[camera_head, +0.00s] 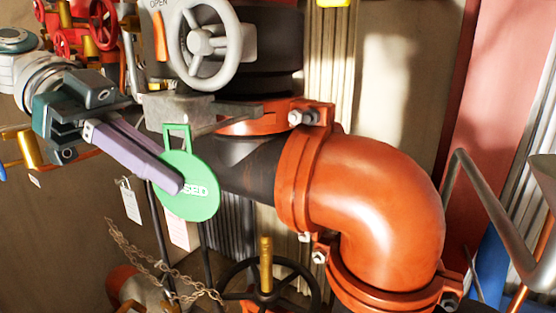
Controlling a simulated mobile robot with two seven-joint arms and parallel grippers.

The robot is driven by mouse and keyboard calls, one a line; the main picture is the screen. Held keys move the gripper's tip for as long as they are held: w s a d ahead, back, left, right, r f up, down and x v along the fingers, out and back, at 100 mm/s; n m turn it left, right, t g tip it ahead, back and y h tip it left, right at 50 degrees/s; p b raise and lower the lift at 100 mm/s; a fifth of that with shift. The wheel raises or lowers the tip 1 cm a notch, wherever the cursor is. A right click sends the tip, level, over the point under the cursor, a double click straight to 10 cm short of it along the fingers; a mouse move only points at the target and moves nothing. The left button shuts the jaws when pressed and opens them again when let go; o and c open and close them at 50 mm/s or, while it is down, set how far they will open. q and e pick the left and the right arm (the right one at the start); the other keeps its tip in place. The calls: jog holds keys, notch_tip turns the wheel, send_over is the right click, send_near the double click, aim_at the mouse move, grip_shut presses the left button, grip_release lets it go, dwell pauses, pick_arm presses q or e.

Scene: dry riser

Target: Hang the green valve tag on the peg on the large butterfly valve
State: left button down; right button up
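The green valve tag (203,202) is a round disc with pale lettering and a square loop on top. My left gripper (178,186) comes in from the left with purple fingers; one finger lies across the front of the disc. It appears shut on the tag, with the far finger hidden behind it. The large butterfly valve (275,45) has a dark body and a light grey handwheel (206,44). The tag's loop shows just below a grey bracket (178,106) under the handwheel. I cannot make out the peg, or whether the loop touches anything. My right gripper is out of view.
An orange pipe elbow (385,205) with bolted couplings fills the centre right. Below are a black handwheel (268,292) with a brass stem and a hanging chain (150,262). White paper tags (131,202) hang behind. Red handwheels (103,22) stand at upper left.

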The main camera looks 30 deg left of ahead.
pick_arm(q)
jog(key=shift+w, duration=0.25)
dwell(0.4)
jog(key=shift+w+b, duration=0.35)
jog(key=shift+b, duration=0.1)
jog(key=shift+w, duration=0.2)
jog(key=shift+w+b, duration=0.3)
dwell(0.3)
jog(key=shift+w+d, duration=0.1)
dwell(0.4)
jog(key=shift+w+b, duration=0.35)
jog(key=shift+w, duration=0.15)
jog(key=shift+w+f, duration=0.1)
jog(key=shift+w, duration=0.1)
dwell(0.3)
jog(key=shift+w+b, duration=0.25)
jog(key=shift+b, duration=0.1)
